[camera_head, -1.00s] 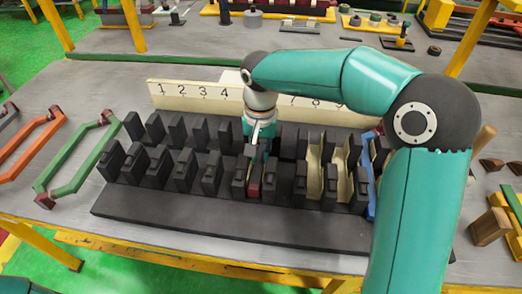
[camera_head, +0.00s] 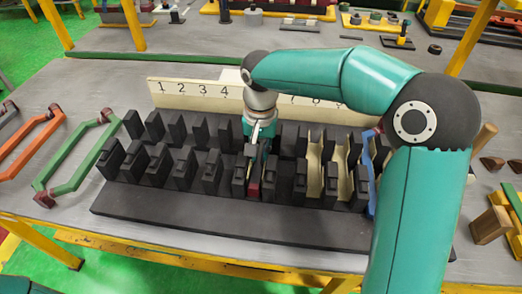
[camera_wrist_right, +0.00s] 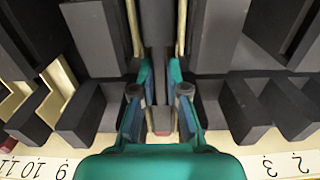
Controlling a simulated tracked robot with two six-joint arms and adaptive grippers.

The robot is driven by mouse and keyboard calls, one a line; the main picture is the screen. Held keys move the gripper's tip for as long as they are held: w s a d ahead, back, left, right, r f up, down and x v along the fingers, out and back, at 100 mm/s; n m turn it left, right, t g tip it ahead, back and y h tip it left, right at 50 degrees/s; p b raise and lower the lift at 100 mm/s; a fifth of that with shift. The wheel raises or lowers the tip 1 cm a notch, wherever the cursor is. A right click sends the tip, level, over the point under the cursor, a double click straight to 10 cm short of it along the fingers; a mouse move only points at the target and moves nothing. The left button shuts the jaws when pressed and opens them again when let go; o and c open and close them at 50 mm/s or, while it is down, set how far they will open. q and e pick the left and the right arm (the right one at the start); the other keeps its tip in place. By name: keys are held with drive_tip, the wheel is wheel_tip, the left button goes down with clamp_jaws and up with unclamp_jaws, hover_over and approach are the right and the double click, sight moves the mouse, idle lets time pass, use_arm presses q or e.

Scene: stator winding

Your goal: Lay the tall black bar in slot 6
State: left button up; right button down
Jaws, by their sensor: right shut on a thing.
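The black slotted block (camera_head: 150,212) lies on the table, with two rows of black teeth. My right gripper (camera_head: 258,160) is down among the teeth in the middle of the block. In the right wrist view my right gripper (camera_wrist_right: 161,75) has its fingers close together on a dark bar (camera_wrist_right: 160,96), held in line with the gap between the teeth. I take this for the tall black bar; its lower edge is hidden, so I cannot tell how deep it sits. A red end piece (camera_head: 254,190) shows at the near side of that gap. My left gripper is out of view.
A cream number board (camera_head: 185,92) stands behind the block; my right arm hides its middle numbers. Cream liners (camera_head: 330,175) and a blue coil (camera_head: 371,175) sit in slots at the right. Green (camera_head: 75,160) and orange (camera_head: 30,145) coils lie left. A wooden block (camera_head: 489,226) lies right.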

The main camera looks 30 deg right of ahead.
sight(260, 152)
drive_tip(key=shift+f, duration=0.25)
drive_tip(key=c, duration=1.1)
unclamp_jaws()
drive_tip(key=shift+r, duration=0.15)
drive_tip(key=shift+r+p, duration=0.6)
drive_tip(key=shift+r, duration=0.1)
drive_tip(key=shift+r, duration=0.1)
wheel_tip(260, 152, up, 7)
drive_tip(key=p, duration=0.6)
drive_tip(key=shift+r, duration=0.2)
